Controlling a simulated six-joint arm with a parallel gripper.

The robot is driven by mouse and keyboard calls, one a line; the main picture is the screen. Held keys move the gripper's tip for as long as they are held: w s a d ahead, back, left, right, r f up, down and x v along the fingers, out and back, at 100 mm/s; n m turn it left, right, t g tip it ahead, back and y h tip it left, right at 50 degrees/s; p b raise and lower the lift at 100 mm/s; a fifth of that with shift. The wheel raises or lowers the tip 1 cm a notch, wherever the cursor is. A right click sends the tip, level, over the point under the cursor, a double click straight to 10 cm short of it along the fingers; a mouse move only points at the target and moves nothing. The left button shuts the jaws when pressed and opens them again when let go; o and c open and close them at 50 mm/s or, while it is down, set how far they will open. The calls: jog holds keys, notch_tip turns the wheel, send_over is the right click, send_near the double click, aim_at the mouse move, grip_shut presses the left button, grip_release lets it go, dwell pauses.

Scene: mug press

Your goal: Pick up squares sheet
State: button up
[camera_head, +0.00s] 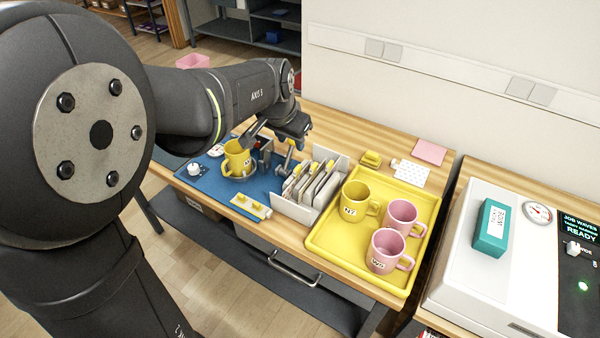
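A white rack (297,209) holds several upright sheets (318,184), some with yellow tabs. The patterns on them are too small to read, so I cannot tell which is the squares sheet. My gripper (270,147) is above the blue mat, left of the rack and just right of a yellow mug (236,160). Its fingers look spread apart, with no sheet seen between them. The small metal parts near the fingers are hard to tell apart.
A yellow tray (337,257) right of the rack holds one yellow mug (354,202) and two pink mugs (384,250). A dotted white card (411,174) and a pink pad (430,152) lie behind it. A white press (468,258) with a teal block (492,228) stands at right.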

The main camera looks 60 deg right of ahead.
aim_at(297, 168)
jog(key=x, duration=1.2)
jog(key=shift+a, duration=0.15)
jog(key=x, duration=0.3)
jog(key=shift+w+a+f, duration=0.25)
jog(key=shift+f, duration=0.25)
jog(key=shift+d+f, duration=0.3)
jog(key=shift+f, duration=0.35)
grip_shut()
